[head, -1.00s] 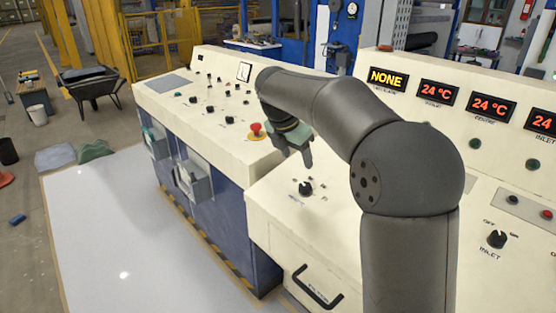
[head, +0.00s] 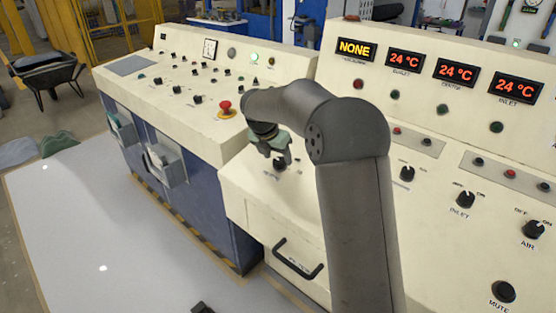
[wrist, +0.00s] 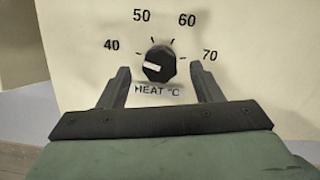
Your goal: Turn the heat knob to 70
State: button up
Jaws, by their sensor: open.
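The black heat knob (wrist: 160,62) shows in the wrist view on the cream panel, above the "HEAT °C" label. Numbers 40, 50, 60 and 70 run around it from left to right. Its white mark points left and slightly down, below the 40. My gripper (wrist: 160,68) is open, with one dark finger on each side of the knob and a gap to it on both sides. In the head view my gripper (head: 275,152) is right over the heat knob (head: 279,164), partly covering it; contact cannot be told there.
A red emergency button (head: 226,107) stands on the left console, close to my arm. A black drawer handle (head: 297,260) is on the front below. More knobs, such as the inlet knob (head: 466,200), and red displays (head: 456,72) lie to the right.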

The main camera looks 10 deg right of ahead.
jog(key=shift+x, duration=1.05)
jog(key=c, duration=1)
